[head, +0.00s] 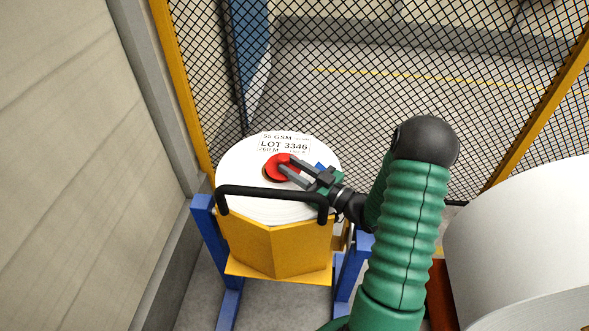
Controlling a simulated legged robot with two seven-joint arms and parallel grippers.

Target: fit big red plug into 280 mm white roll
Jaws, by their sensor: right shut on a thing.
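The white roll (241,197) stands upright in a yellow cradle, with its printed top facing up; the print reads "LOT 3346". The big red plug (278,166) is at the middle of the roll's top, over or in the core hole. A dark crescent of the hole shows at the plug's left edge, and I cannot tell how deep the plug sits. My right gripper (288,170) reaches in from the right and is shut on the red plug. My left gripper is not in view.
A black handle bar (270,192) crosses the front of the roll above the yellow cradle (280,248) on blue legs. Black mesh fence (420,90) stands behind, a grey wall at left. A larger white roll (525,240) is close at right.

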